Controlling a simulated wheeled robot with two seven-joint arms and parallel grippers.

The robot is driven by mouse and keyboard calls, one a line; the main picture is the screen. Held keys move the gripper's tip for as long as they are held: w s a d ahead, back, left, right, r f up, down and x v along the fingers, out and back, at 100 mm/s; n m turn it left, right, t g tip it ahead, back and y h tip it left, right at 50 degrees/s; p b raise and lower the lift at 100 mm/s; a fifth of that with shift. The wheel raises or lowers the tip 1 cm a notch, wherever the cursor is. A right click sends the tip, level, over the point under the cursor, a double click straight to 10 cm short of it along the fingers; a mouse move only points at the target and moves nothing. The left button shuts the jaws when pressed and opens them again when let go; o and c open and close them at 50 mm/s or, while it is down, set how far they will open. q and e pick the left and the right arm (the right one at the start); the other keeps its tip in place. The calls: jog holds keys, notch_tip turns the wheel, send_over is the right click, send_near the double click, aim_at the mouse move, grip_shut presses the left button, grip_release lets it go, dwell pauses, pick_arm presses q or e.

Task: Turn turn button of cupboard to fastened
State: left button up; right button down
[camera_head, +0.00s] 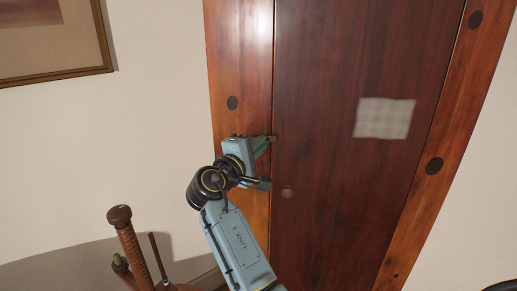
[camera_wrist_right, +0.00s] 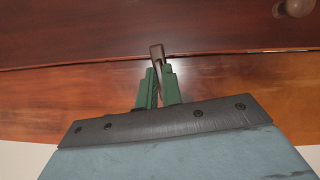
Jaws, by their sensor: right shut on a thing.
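The cupboard has a dark red-brown door (camera_head: 340,60) set in an orange-brown frame (camera_head: 237,60). The turn button is a small brown piece (camera_head: 273,139) at the door's left edge. In the right wrist view, the turn button (camera_wrist_right: 157,50) lies across the seam between frame and door, its far end over the door. My right gripper (camera_head: 264,144) is at the frame beside the seam. Its green fingers (camera_wrist_right: 161,72) are shut on the turn button, hiding its near end. The door looks flush with the frame. My left gripper is out of view.
A round wooden knob (camera_head: 287,192) sits on the door below the turn button; it also shows in the wrist view (camera_wrist_right: 297,7). A pale checked patch (camera_head: 384,118) is on the door. A wooden post (camera_head: 130,240) stands at lower left. A framed picture (camera_head: 50,40) hangs upper left.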

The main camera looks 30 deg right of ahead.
jog(key=shift+m+y, duration=0.3)
jog(key=shift+m, duration=0.4)
jog(key=c, duration=1.6)
grip_release()
jog(key=shift+o, duration=0.2)
jog(key=v, duration=0.7)
jog(key=shift+a, duration=0.3)
